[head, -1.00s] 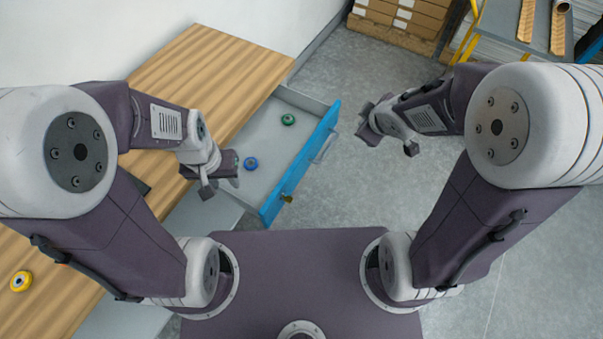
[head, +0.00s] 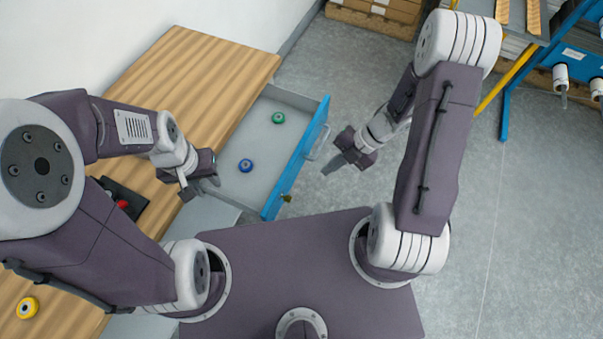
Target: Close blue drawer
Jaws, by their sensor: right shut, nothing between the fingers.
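The blue drawer (head: 298,157) is pulled out of the wooden-topped bench, its blue front facing right with a pale handle (head: 318,143). Inside lie a green roll (head: 278,118) toward the back and a blue roll (head: 245,165) nearer me. My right gripper (head: 334,166) is shut and empty, outside the drawer, just right of its front and close to the handle; I cannot tell whether it touches. My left gripper (head: 201,188) is open and empty, at the left edge of the drawer by the bench.
A yellow roll (head: 27,307) and a dark box with a red part (head: 122,204) are on the wooden bench top (head: 190,85). The grey floor right of the drawer is clear.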

